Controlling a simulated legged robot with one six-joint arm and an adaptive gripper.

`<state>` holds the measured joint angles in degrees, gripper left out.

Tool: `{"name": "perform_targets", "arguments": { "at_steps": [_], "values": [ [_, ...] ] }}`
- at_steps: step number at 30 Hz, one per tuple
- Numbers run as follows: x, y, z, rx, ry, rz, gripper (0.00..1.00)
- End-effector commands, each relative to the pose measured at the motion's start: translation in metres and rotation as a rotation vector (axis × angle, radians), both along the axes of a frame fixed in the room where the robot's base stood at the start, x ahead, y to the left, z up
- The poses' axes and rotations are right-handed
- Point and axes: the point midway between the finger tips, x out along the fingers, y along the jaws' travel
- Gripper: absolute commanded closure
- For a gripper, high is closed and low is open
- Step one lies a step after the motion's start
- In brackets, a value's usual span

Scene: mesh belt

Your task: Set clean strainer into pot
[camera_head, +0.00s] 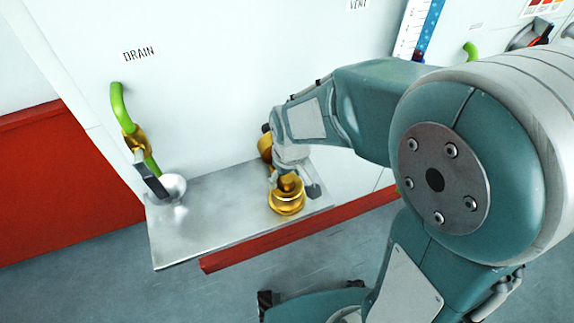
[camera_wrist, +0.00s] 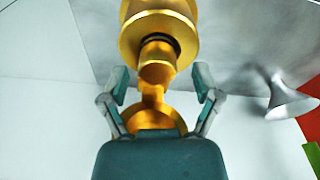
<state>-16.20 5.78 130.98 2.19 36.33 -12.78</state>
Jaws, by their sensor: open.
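A gold stepped round body (camera_head: 287,203) stands near the right end of a metal shelf, under my gripper (camera_head: 293,180). In the wrist view, a wide gold cylinder (camera_wrist: 158,35) with a dark ring narrows to a neck. A gold round part (camera_wrist: 155,120) shows nearer my palm. My gripper (camera_wrist: 160,78) is open, with one finger on each side of the gold neck; contact is not clear. Another gold part (camera_head: 265,148) shows partly behind my gripper near the wall. I cannot tell which gold parts are the strainer and which the pot.
The metal shelf (camera_head: 205,235) is bare in its middle. A red bar (camera_head: 245,254) runs along the front.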

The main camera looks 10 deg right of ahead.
Motion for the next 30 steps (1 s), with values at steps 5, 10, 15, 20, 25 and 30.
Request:
{"name": "perform_targets", "arguments": {
  "at_steps": [5, 10, 15, 20, 25, 30],
  "values": [
    [-0.002, -0.002, 0.035, 0.002, -0.008, 0.0, 0.19],
    [-0.007, -0.003, 0.07, 0.001, -0.005, 0.0, 0.19],
    [-0.01, -0.005, 0.098, 0.001, -0.003, -0.001, 0.19],
    [-0.012, -0.006, 0.11, 0.0, -0.001, 0.0, 0.19],
    [-0.013, -0.008, 0.113, 0.001, -0.005, -0.006, 0.19],
    [-0.032, -0.032, 0.132, 0.02, -0.074, -0.095, 0.19]
  ]
}}
